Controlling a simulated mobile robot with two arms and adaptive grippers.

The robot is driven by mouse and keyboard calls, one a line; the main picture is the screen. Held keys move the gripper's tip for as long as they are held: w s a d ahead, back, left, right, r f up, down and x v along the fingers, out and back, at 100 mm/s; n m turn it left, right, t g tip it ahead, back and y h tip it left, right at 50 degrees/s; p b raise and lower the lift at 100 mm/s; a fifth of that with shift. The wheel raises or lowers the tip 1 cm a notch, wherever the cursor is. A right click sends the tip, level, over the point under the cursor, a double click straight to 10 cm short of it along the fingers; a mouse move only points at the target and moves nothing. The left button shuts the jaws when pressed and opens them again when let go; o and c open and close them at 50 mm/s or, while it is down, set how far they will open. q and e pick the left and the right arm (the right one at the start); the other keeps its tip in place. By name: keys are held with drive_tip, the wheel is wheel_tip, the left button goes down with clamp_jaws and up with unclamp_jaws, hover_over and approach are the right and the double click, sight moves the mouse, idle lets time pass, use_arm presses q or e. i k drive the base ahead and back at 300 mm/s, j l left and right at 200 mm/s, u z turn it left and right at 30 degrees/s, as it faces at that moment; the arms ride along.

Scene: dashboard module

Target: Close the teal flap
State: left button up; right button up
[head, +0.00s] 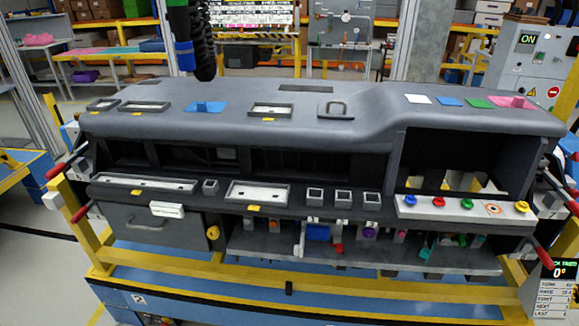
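The grey dashboard module (240,140) spans the middle of the head view on a yellow and blue frame. A small teal piece (425,246) shows on its lower right shelf, below the row of coloured knobs. It looks like a flap hanging tilted, but it is too small to tell its exact angle. Neither of my grippers is in view, and nothing is seen touching the teal piece.
A white strip with coloured knobs (464,207) lies above the teal piece. A blue block (317,232) and a purple knob (369,231) are left of it. A yellow rail (330,276) crosses in front. A dark coiled hose (202,45) hangs behind the module.

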sight(425, 252)
drive_tip(key=i+j, duration=0.15)
drive_tip(key=i+j+z, duration=0.25)
drive_tip(key=z, duration=0.25)
drive_tip(key=i+j+z, duration=0.35)
drive_tip(key=z, duration=0.9)
